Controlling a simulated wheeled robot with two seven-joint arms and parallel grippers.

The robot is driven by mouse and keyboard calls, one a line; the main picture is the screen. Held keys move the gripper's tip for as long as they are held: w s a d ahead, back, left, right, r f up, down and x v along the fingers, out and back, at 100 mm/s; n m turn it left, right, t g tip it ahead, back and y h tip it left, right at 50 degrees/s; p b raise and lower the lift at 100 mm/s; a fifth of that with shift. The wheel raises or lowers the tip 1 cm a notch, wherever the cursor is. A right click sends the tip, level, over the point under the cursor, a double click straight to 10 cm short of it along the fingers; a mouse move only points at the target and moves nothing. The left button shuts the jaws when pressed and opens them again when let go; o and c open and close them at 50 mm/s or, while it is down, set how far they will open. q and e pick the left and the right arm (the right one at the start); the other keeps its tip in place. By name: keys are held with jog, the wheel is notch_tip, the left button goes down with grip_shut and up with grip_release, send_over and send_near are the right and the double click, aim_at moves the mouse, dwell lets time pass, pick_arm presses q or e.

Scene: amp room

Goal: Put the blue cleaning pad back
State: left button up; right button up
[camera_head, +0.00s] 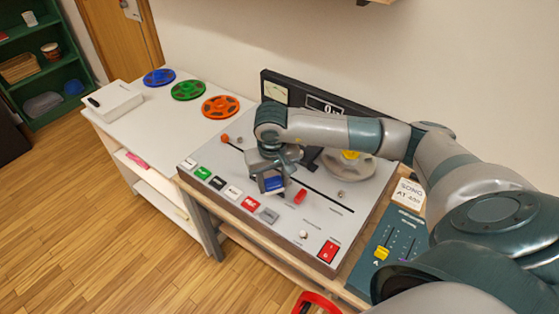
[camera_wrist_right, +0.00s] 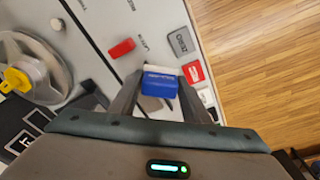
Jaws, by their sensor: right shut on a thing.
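The blue cleaning pad (camera_wrist_right: 158,85) is a small blue block with a pale top edge. In the right wrist view it sits between the two fingers of my right gripper (camera_wrist_right: 158,95), which is shut on it. In the head view the pad (camera_head: 274,184) and my right gripper (camera_head: 270,178) are over the middle of the grey tape machine panel (camera_head: 315,215), close to its row of buttons. I cannot tell whether the pad touches the panel. My left gripper is not in view.
A red lever (camera_head: 300,197) stands just right of my gripper. A reel with a yellow hub (camera_head: 350,165) lies behind my arm. Blue, green and orange reels (camera_head: 221,107) and a white box (camera_head: 115,101) lie on the white table. A teal mixer (camera_head: 400,245) is at right.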

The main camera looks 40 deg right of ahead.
jog(key=s+a+f+n+b, duration=0.1)
jog(key=s+a+f+n, duration=0.2)
jog(key=s+a, duration=0.8)
jog(key=shift+s+y, duration=0.2)
jog(key=shift+y, duration=0.2)
jog(key=shift+w, duration=0.1)
